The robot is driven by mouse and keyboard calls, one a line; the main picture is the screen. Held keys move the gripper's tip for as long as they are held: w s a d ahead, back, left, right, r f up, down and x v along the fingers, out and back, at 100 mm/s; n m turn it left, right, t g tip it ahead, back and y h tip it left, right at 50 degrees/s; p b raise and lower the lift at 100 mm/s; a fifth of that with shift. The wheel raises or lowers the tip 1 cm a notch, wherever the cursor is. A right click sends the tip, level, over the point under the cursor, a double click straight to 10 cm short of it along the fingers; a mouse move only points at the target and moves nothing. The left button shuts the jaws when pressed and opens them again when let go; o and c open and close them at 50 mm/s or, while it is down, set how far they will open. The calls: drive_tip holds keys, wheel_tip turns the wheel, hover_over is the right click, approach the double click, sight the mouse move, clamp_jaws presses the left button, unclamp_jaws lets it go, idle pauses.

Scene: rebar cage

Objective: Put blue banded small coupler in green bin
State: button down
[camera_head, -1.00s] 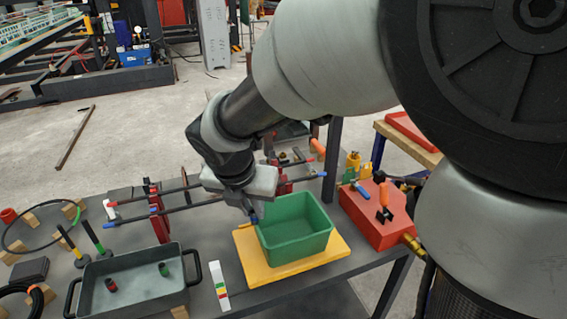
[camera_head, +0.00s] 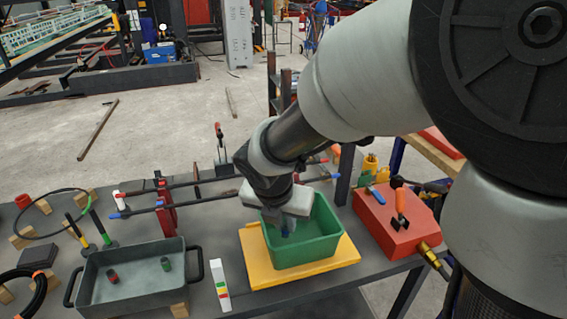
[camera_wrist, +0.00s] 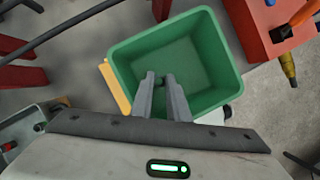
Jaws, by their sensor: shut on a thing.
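The green bin (camera_head: 308,253) stands on a yellow board (camera_head: 256,268) at the table's front. My gripper (camera_head: 287,229) points down inside the bin's opening, near its left part. It is shut on the blue banded small coupler (camera_head: 286,231), of which only a bit of blue shows in the head view. In the wrist view my gripper (camera_wrist: 160,78) is in front of the open green bin (camera_wrist: 226,52), with its tips over the bin floor. The coupler is mostly hidden between the fingers there. The visible bin floor looks empty.
A grey tray (camera_head: 92,297) at left holds a red-banded coupler (camera_head: 113,277) and a green-banded coupler (camera_head: 166,264). A red box (camera_head: 388,236) with an orange-handled tool stands right of the bin. Horizontal bars on red stands (camera_head: 165,206) are behind the bin.

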sight(284, 231)
wheel_tip(284, 231, down, 3)
drive_tip(key=shift+f+b, duration=0.15)
drive_tip(key=shift+b, duration=0.25)
drive_tip(key=shift+f, duration=0.1)
drive_tip(key=c, duration=2)
unclamp_jaws()
drive_tip(key=shift+r, duration=0.35)
drive_tip(key=p+v, duration=0.4)
drive_tip(key=v, duration=0.7)
drive_tip(key=s+d+r+m, duration=0.4)
drive_tip(key=d+m, duration=0.3)
drive_tip(key=m, duration=0.9)
drive_tip(key=s+d+r+m+t+y, duration=0.1)
drive_tip(key=s+d+r+m, duration=0.3)
drive_tip(key=m, duration=1.2)
drive_tip(key=s+d, duration=0.3)
drive_tip(key=shift+s+d, duration=0.25)
drive_tip(key=shift+d, duration=0.1)
